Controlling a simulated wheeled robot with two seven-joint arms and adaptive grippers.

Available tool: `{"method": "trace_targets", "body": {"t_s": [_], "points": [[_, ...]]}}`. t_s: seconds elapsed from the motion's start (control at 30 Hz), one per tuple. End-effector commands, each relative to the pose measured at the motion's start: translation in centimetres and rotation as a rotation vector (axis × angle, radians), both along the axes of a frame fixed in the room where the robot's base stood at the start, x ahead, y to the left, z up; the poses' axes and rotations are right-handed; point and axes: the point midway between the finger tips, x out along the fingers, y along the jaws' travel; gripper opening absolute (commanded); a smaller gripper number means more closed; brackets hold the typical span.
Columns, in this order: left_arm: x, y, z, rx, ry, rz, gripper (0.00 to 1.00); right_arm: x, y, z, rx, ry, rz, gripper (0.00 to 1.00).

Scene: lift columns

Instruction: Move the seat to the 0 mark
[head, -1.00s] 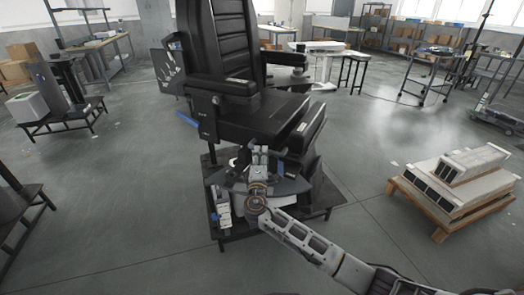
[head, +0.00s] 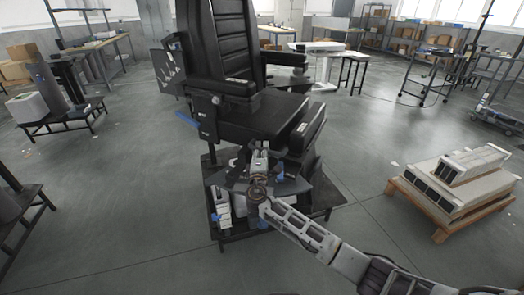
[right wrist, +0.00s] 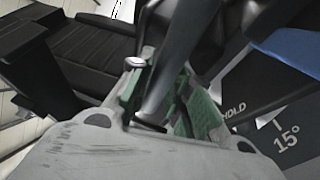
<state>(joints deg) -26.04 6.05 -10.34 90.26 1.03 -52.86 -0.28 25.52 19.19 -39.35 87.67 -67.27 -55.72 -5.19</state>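The seat (head: 255,115) is a large black padded chair with armrests, standing on a dark base. Its black padding also shows at the left of the right wrist view (right wrist: 82,55). My right gripper (head: 259,155) reaches in below the front of the seat. In the right wrist view, its green-padded fingers (right wrist: 165,92) stand either side of a grey lever (right wrist: 188,35) and appear closed around it. A dark scale plate (right wrist: 285,115) beside them reads "HOLD" and "15°". The 0 mark is not visible. My left gripper is out of view.
A dark low platform (head: 333,193) lies under the seat. A wooden pallet with pale boxed units (head: 465,180) stands at the right. A low black table (head: 75,117) stands at the left. Open grey floor surrounds the chair.

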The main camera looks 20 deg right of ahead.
Motion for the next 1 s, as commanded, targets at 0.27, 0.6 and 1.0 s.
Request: {"method": "trace_targets", "body": {"t_s": [0.27, 0.6, 1.0], "points": [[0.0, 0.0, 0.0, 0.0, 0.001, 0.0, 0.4, 0.0, 0.0, 0.0, 0.0, 0.0, 0.0, 0.0], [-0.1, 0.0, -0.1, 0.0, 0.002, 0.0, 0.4, -0.1, -0.3, -0.1, -0.002, 0.001, 0.008, 0.0], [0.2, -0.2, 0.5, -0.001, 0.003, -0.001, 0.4, -0.8, -2.4, -0.3, -0.003, 0.003, 0.066, 0.0]]}}
